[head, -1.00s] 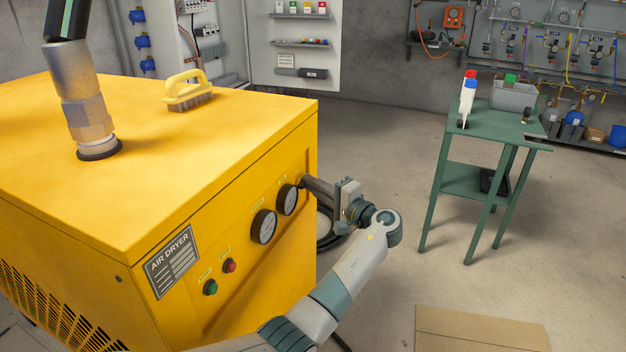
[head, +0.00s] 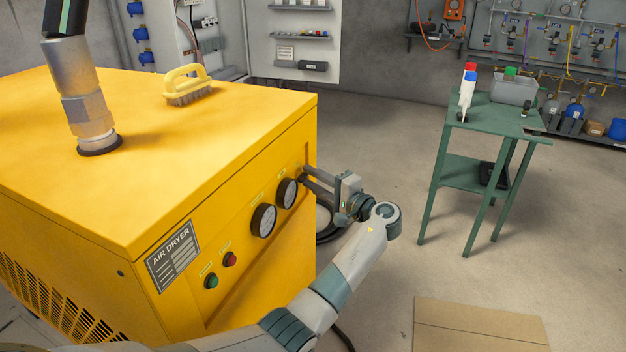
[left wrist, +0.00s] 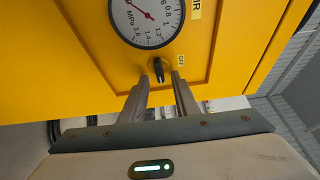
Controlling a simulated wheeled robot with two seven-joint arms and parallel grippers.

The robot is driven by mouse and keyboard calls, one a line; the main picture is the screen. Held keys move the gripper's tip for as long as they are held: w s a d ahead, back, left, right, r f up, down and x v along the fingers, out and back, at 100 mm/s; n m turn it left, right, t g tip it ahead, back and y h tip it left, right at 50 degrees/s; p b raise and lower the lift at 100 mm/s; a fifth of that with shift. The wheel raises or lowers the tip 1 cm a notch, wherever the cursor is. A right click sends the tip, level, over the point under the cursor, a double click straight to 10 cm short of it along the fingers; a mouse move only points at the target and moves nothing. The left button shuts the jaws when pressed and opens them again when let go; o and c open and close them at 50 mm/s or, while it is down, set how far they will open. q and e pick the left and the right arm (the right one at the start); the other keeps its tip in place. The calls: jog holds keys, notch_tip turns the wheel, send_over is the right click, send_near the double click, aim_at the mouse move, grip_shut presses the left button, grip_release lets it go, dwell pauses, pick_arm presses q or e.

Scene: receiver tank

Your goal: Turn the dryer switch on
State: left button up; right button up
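The yellow air dryer (head: 225,160) stands at the left of the head view, with its front panel facing right. The dryer switch, a small dark knob (left wrist: 159,69), sits below a pressure gauge in the left wrist view, beside a small label. My left gripper (head: 307,176) reaches the panel's far right end, past the two gauges. In the left wrist view its two fingers (left wrist: 161,76) are apart, one on each side of the knob; I cannot tell whether they touch it. In the head view the knob is hard to make out behind the fingers. My right gripper is not in view.
A green lamp or button (head: 211,282) and a red one (head: 230,259) are on the near part of the panel. A brush (head: 186,86) lies on the dryer's top. A green table (head: 490,120) stands to the right, with free floor between.

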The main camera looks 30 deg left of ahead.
pick_arm(q)
jog(key=b+v, duration=0.1)
jog(key=v, duration=1.6)
jog(key=shift+s+d, duration=0.15)
jog(key=shift+d, duration=0.05)
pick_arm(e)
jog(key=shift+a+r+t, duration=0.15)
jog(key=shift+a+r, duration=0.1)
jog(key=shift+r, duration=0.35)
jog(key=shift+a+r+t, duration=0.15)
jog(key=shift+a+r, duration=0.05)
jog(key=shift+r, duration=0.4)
pick_arm(q)
jog(key=shift+f, duration=0.15)
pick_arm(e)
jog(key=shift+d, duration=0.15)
